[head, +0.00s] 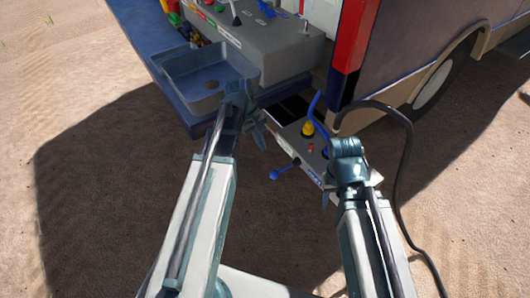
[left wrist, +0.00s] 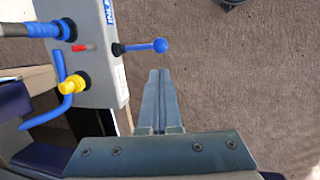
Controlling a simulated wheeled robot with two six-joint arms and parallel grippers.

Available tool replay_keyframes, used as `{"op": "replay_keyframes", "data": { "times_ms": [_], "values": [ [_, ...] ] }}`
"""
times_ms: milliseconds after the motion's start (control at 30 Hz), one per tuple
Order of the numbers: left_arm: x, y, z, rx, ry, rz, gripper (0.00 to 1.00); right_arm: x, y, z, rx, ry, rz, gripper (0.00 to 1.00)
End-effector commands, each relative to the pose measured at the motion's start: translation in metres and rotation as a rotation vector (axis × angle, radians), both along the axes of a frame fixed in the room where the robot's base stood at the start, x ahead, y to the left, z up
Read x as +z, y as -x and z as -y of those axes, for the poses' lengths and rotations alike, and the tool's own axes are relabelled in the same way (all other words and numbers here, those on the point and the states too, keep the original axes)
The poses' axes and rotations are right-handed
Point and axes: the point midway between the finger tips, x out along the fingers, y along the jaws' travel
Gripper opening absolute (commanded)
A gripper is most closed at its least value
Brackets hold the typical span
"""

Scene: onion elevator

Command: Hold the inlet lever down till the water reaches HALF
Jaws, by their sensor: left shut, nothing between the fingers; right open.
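The lever looks about level in the left wrist view. My left gripper (left wrist: 158,71) is shut and empty, its fingertips just below the ball in that picture, with a small gap. In the head view my left gripper (head: 259,132) is above and left of the lever. My right gripper (head: 347,150) is open beside the box; its fingers are mostly hidden. I cannot make out a water level mark.
The box carries a yellow fitting (left wrist: 73,85), a small red part (left wrist: 82,48) and a blue pipe. A black hose (head: 408,150) curves down on the right. A grey basin (head: 165,72) and a lever console (head: 275,50) stand behind. Sandy ground is open at left.

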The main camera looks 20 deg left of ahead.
Motion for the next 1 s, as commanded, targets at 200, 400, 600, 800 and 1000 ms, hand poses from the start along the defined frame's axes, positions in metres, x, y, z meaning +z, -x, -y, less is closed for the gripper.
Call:
{"op": "replay_keyframes", "data": {
  "times_ms": [200,400,600,800,1000],
  "values": [
    [-0.024,-0.001,0.005,-0.002,0.0,0.001,0.0,-0.024,0.0,0.0,0.0,0.0,0.0,0.5],
    [-0.051,-0.001,0.012,-0.001,0.0,0.0,0.0,-0.051,0.0,0.0,0.001,0.0,0.0,0.5],
    [-0.079,-0.002,0.02,-0.002,-0.001,0.0,0.0,-0.079,0.0,0.0,0.001,0.0,0.0,0.5],
    [-0.107,-0.003,0.028,-0.001,0.0,0.0,0.0,-0.107,0.0,0.0,0.001,0.0,0.0,0.5],
    [-0.127,-0.004,0.034,-0.001,0.0,0.0,0.0,-0.127,0.0,0.0,0.001,0.0,0.0,0.5]
  ]
}}
